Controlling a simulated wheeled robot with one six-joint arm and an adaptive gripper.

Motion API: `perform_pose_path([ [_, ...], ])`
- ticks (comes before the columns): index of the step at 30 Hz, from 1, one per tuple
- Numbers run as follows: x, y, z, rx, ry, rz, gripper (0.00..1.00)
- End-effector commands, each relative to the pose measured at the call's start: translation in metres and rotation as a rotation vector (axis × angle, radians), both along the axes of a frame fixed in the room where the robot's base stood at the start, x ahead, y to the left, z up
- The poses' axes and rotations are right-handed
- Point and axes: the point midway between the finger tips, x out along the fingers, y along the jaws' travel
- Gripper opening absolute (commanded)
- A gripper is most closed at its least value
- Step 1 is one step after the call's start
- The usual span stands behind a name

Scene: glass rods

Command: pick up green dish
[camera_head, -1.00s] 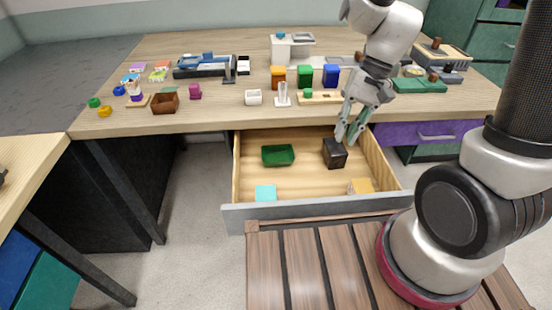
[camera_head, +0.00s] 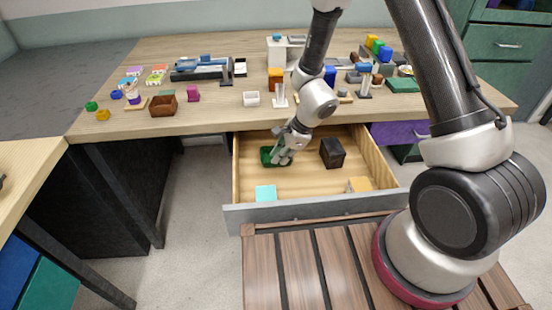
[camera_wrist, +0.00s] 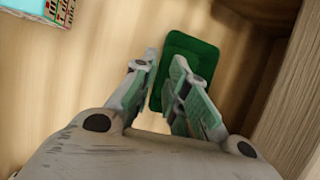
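The green dish (camera_head: 265,157) lies in the open drawer, toward its back left. My gripper (camera_head: 279,160) is down at the dish's right part and hides some of it. In the wrist view the dish (camera_wrist: 196,50) is a dark green rounded rectangle. My gripper (camera_wrist: 165,60) points at its left edge there, with one finger outside the rim and the other over the dish. A gap shows between the fingertips, with the rim in it. I cannot tell whether either finger touches the dish.
A black box (camera_head: 332,152) stands right of the dish in the drawer (camera_head: 300,212). A cyan item (camera_head: 265,193) and a yellow-orange item (camera_head: 360,185) lie near the drawer front. The desk (camera_head: 210,122) above holds many small objects. The drawer's middle floor is clear.

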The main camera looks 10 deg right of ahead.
Motion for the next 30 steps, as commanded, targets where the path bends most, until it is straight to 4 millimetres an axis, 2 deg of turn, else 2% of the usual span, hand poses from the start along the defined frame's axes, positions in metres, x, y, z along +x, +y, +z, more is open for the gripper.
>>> perform_pose_path([
  [3,0.003,0.007,-0.019,-0.001,0.003,0.001,0.15],
  [8,0.005,0.013,-0.033,0.0,0.001,0.002,0.15],
  [21,0.006,0.013,-0.034,0.0,0.001,0.004,0.15],
  [24,0.006,0.013,-0.034,0.0,0.001,0.004,0.0],
  [30,0.006,0.013,-0.034,0.0,0.001,0.004,0.0],
])
